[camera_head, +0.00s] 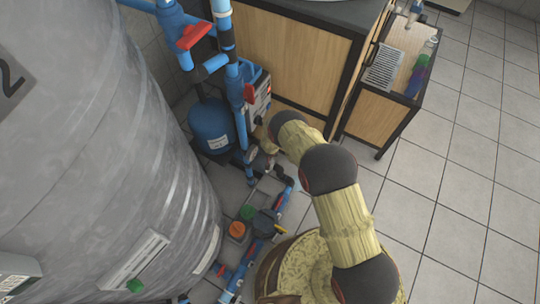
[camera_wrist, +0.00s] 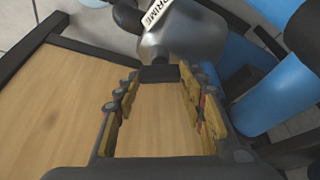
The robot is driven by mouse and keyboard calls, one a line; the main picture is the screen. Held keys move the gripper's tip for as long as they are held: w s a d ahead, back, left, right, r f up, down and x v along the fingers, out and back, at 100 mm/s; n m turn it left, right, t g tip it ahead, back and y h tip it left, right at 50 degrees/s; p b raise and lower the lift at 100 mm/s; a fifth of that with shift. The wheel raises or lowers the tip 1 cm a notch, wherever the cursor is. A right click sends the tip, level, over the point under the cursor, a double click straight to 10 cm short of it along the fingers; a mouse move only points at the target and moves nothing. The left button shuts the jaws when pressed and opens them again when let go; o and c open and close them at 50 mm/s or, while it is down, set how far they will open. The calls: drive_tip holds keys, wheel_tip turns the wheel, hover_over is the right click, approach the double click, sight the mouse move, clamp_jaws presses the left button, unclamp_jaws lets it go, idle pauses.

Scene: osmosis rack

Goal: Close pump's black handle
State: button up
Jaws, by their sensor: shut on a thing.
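In the wrist view, a silver-grey rounded pump body (camera_wrist: 185,42) with a white "PRIME" label (camera_wrist: 155,12) is just beyond my fingertips. A short black handle (camera_wrist: 158,73) stands out from it toward me. My gripper (camera_wrist: 158,82) has one yellow-padded finger on each side of this handle and is shut on it. In the head view, my gripper (camera_head: 268,144) is low by the blue pipework, beside the blue tank. The handle is too small and hidden there to make out.
A large grey tank (camera_head: 110,150) fills the left. Blue pipes with a red valve handle (camera_head: 194,35) rise near a blue vessel (camera_head: 210,127). A wooden cabinet (camera_head: 285,55) stands behind, and a small wooden cart (camera_head: 375,117) at right. Tiled floor (camera_head: 450,190) is clear at right.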

drive_tip(key=shift+m, duration=0.5)
drive_tip(key=o, duration=1.2)
drive_tip(key=shift+c, duration=0.2)
drive_tip(key=shift+n, duration=0.4)
